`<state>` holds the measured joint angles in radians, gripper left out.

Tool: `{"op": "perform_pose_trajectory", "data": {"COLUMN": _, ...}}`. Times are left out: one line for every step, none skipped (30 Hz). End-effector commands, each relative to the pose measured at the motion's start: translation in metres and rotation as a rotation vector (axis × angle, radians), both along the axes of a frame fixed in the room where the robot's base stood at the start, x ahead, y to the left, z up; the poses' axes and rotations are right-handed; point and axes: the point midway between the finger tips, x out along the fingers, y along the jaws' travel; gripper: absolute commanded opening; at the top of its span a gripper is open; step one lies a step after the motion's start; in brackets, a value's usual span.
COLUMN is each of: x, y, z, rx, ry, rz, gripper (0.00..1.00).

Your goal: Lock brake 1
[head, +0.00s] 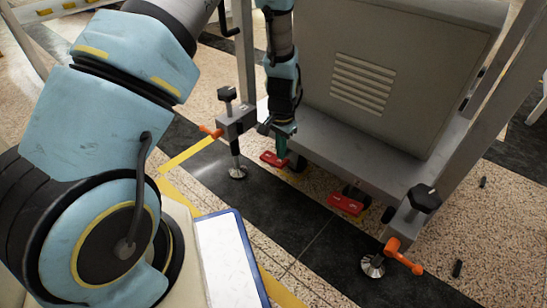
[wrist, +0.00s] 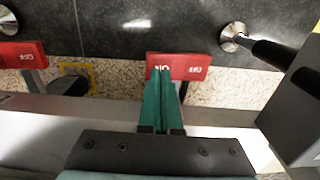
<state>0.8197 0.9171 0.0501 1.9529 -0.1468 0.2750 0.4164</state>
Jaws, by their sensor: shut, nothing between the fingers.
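Two red brake pedals with white lettering show low on the grey gantry frame. One red pedal (head: 270,159) is at the left in the head view; it is in the middle of the wrist view (wrist: 190,62). The other red pedal (head: 346,204) is farther right in the head view and at the left edge of the wrist view (wrist: 20,56). No number shows to tell which is brake 1. My gripper (head: 281,154) has green fingers, shut and empty. In the wrist view its fingertips (wrist: 161,72) overlap the middle pedal's lettering and hide part of it. I cannot tell whether they touch it.
Levelling feet with orange handles stand either side, one at the left (head: 236,172) and one at the right (head: 372,266). A grey louvred cabinet (head: 395,75) rises behind the pedals. Dark floor with yellow tape (head: 190,152) is clear in front.

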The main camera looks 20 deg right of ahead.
Motion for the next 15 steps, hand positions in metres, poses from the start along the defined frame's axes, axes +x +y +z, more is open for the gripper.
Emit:
{"op": "perform_pose_trajectory", "data": {"x": 0.0000, "y": 0.0000, "z": -0.0012, "rx": 0.000, "ry": 0.000, "rz": 0.000, "gripper": 0.00}}
{"op": "perform_pose_trajectory", "data": {"x": 0.0001, "y": 0.0000, "z": -0.0016, "rx": 0.000, "ry": 0.000, "rz": 0.000, "gripper": 0.00}}
{"op": "perform_pose_trajectory", "data": {"x": 0.0000, "y": -0.0001, "z": -0.0022, "rx": 0.000, "ry": 0.000, "rz": 0.000, "gripper": 0.00}}
{"op": "perform_pose_trajectory", "data": {"x": 0.0000, "y": -0.0001, "z": -0.0026, "rx": 0.000, "ry": 0.000, "rz": 0.000, "gripper": 0.00}}
{"op": "perform_pose_trajectory", "data": {"x": 0.0000, "y": -0.0001, "z": -0.0030, "rx": 0.000, "ry": 0.000, "rz": 0.000, "gripper": 0.00}}
{"op": "perform_pose_trajectory", "data": {"x": 0.0000, "y": -0.0001, "z": -0.0036, "rx": 0.000, "ry": 0.000, "rz": 0.000, "gripper": 0.00}}
{"op": "perform_pose_trajectory", "data": {"x": 0.0000, "y": -0.0001, "z": -0.0040, "rx": 0.000, "ry": 0.000, "rz": 0.000, "gripper": 0.00}}
{"op": "perform_pose_trajectory", "data": {"x": 0.0000, "y": -0.0001, "z": -0.0044, "rx": 0.000, "ry": 0.000, "rz": 0.000, "gripper": 0.00}}
{"op": "perform_pose_trajectory", "data": {"x": 0.0000, "y": -0.0001, "z": -0.0050, "rx": 0.000, "ry": 0.000, "rz": 0.000, "gripper": 0.00}}
{"op": "perform_pose_trajectory", "data": {"x": 0.0000, "y": -0.0001, "z": -0.0054, "rx": 0.000, "ry": 0.000, "rz": 0.000, "gripper": 0.00}}
{"op": "perform_pose_trajectory", "data": {"x": 0.0000, "y": 0.0000, "z": -0.0059, "rx": 0.000, "ry": 0.000, "rz": 0.000, "gripper": 0.00}}
{"op": "perform_pose_trajectory", "data": {"x": 0.0000, "y": 0.0000, "z": -0.0065, "rx": 0.000, "ry": 0.000, "rz": 0.000, "gripper": 0.00}}
{"op": "perform_pose_trajectory", "data": {"x": 0.0000, "y": 0.0000, "z": -0.0069, "rx": 0.000, "ry": 0.000, "rz": 0.000, "gripper": 0.00}}
{"op": "perform_pose_trajectory", "data": {"x": 0.0000, "y": 0.0000, "z": -0.0073, "rx": 0.000, "ry": 0.000, "rz": 0.000, "gripper": 0.00}}
{"op": "perform_pose_trajectory", "data": {"x": 0.0000, "y": 0.0000, "z": -0.0079, "rx": 0.000, "ry": 0.000, "rz": 0.000, "gripper": 0.00}}
